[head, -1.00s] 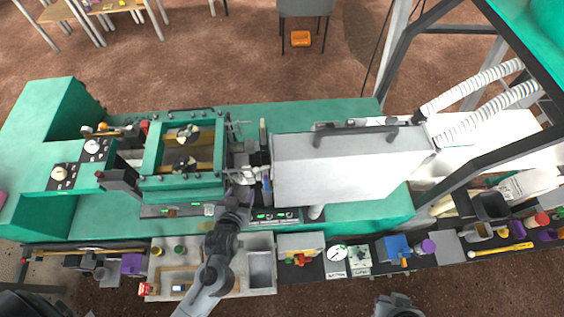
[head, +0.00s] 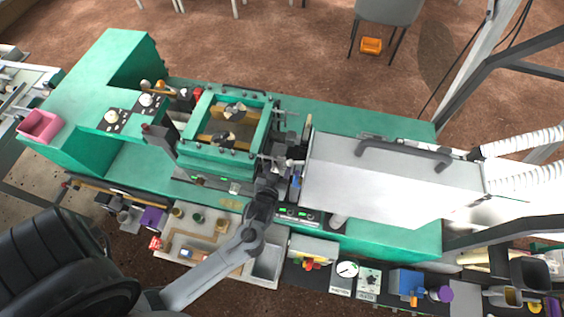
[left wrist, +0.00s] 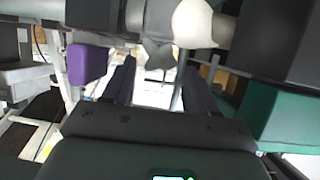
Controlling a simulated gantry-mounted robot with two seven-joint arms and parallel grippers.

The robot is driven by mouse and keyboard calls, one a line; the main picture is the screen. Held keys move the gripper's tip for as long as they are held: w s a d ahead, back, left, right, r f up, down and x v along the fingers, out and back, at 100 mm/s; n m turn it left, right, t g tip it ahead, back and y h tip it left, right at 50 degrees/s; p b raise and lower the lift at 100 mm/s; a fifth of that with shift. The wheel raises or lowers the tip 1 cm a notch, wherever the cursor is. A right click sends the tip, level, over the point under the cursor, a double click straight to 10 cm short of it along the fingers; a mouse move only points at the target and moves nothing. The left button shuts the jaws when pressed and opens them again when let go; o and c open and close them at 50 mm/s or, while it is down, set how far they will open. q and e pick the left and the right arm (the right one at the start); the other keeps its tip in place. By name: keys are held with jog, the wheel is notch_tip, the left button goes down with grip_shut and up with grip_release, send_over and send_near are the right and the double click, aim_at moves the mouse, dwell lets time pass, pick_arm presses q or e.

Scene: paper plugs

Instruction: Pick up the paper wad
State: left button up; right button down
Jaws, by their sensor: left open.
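My left arm reaches up from the lower left in the head view. Its open gripper (head: 270,163) is at the narrow gap between the green-framed press and the white box-shaped cover, and its fingertips are hard to make out there. In the left wrist view the two dark fingers of the left gripper (left wrist: 160,72) stand apart with nothing held between them. A smooth, rounded white lump (left wrist: 193,24) hangs just beyond and above the fingers. It may be the paper wad, but I cannot tell for sure. My right gripper is out of view.
The green-framed press (head: 222,165) is left of the gripper and the white cover (head: 385,180) is right of it, leaving little room. Trays and small tools line the front edge. A purple block (left wrist: 88,63) shows in the wrist view. A pink bin (head: 41,126) stands far left.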

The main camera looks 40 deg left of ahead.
aim_at(282, 162)
pick_arm(q)
jog(key=x, duration=0.3)
jog(key=shift+w+a+r, duration=0.1)
jog(key=shift+w+r, duration=0.15)
jog(key=shift+w, duration=0.1)
jog(key=shift+w+a+f+p, duration=0.2)
jog(key=shift+w+f+p, duration=0.1)
jog(key=shift+w, duration=0.05)
jog(key=shift+c, duration=0.3)
jog(key=c, duration=0.6)
